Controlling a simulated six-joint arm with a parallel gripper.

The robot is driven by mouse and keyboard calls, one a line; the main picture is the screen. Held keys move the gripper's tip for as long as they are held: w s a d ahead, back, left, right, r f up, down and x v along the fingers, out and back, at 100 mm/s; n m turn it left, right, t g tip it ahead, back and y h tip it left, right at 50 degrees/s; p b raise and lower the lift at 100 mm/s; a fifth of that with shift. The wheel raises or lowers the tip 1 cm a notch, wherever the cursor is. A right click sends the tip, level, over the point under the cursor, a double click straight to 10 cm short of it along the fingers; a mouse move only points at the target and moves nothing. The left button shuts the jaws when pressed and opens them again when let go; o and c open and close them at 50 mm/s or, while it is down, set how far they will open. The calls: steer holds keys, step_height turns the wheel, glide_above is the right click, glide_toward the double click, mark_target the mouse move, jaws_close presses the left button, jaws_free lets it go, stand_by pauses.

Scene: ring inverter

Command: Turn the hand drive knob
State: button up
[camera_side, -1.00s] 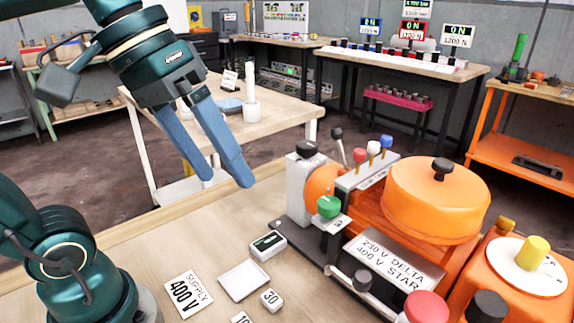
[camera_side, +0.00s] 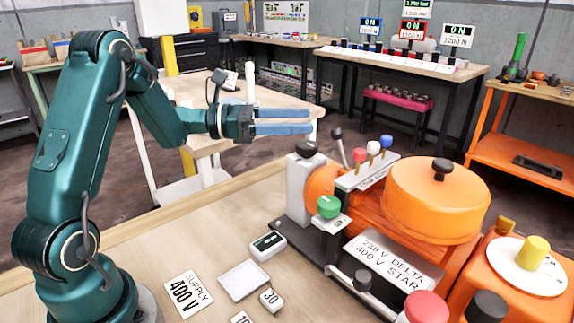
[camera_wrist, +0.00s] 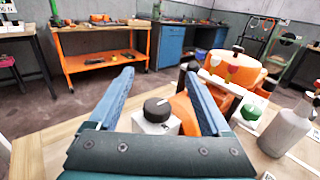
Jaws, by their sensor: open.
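My gripper (camera_side: 311,121) is open and empty, in the air above the bench and left of the orange machine (camera_side: 436,196), with its blue fingers level and pointing right. In the wrist view my gripper (camera_wrist: 157,72) has its fingers spread on both sides of a black knob (camera_wrist: 157,109) with a white pointer line, seen beyond and below them. This seems to be the black knob (camera_side: 307,148) on the pale block at the machine's left end. The fingers are apart from it. No readable label marks the hand drive knob.
A green knob (camera_side: 328,207), a black-tipped lever (camera_side: 337,133) and red, white and blue-topped levers (camera_side: 373,148) stand close by. A yellow knob (camera_side: 537,247) sits on a white dial at right. A white tray (camera_side: 244,280) and cards lie on the bench.

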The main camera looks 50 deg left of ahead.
mark_target(316, 151)
step_height(316, 151, down, 6)
steer(key=shift+d+r, duration=0.1)
steer(key=shift+r, duration=0.05)
steer(key=shift+x, duration=2.55)
jaws_close()
steer(key=shift+s+d+m+g+h, duration=0.15)
steer(key=shift+s+m+g+h, duration=0.05)
steer(key=shift+m+g+h, duration=0.9)
steer(key=shift+s+d+m+g+h, duration=0.1)
steer(key=shift+s+m+g+h, duration=0.05)
steer(key=shift+m+g+h, duration=0.9)
steer(key=shift+s+d+m+g+h, duration=0.15)
steer(key=shift+m+g+h, duration=0.3)
steer(key=shift+g, duration=0.55)
steer(key=shift+s+m+g+h, duration=0.2)
steer(key=shift+m+g, duration=0.4)
steer(key=shift+g, duration=0.35)
steer(key=shift+s+m+g+h, duration=0.25)
steer(key=shift+m+g, duration=0.55)
steer(key=shift+g, duration=0.4)
